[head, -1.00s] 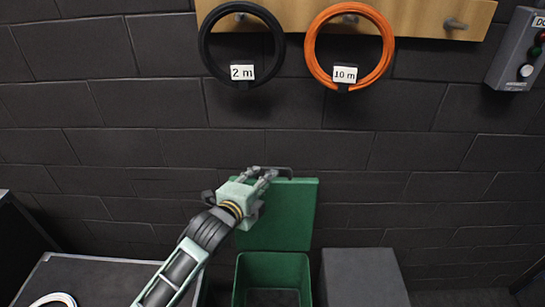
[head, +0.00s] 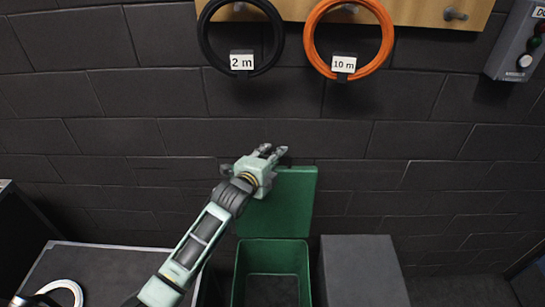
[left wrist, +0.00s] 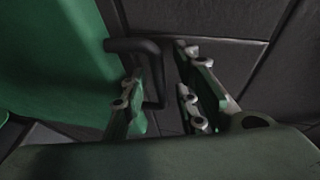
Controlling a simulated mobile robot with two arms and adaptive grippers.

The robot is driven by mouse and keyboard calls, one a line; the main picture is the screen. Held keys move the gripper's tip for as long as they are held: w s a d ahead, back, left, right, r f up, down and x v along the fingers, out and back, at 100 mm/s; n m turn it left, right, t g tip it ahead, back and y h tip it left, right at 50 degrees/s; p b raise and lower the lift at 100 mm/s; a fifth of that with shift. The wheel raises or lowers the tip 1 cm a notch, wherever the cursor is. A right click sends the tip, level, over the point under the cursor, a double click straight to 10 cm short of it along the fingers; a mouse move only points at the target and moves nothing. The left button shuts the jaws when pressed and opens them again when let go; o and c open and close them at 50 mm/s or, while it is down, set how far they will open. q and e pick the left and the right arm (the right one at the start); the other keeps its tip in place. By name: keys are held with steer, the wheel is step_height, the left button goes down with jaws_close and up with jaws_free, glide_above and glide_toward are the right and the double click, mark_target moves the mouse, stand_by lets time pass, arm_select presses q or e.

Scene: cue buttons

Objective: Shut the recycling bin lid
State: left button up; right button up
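The green recycling bin (head: 240,262) stands on the floor by the wall with its top open. Its green lid (head: 290,210) stands raised behind it; the lid also fills the upper left of the left wrist view (left wrist: 50,60). A black bent handle (left wrist: 150,48) sticks out from the lid's edge. My left gripper (head: 274,153) is at the lid's upper edge. In the left wrist view the fingers (left wrist: 162,80) are apart, with the handle's bent end between them, nearer the left finger. Contact is unclear. The head view does not show the handle clearly. My right gripper is out of view.
A grey box (head: 362,270) stands right of the bin. A dark-topped surface (head: 105,275) with a white ring (head: 68,287) is at left. Black (head: 204,45) and orange (head: 311,40) cable coils hang above. A button box (head: 515,45) is at upper right.

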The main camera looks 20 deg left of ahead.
arm_select(q)
jaws_close()
steer(key=shift+f, duration=0.1)
stand_by(0.5)
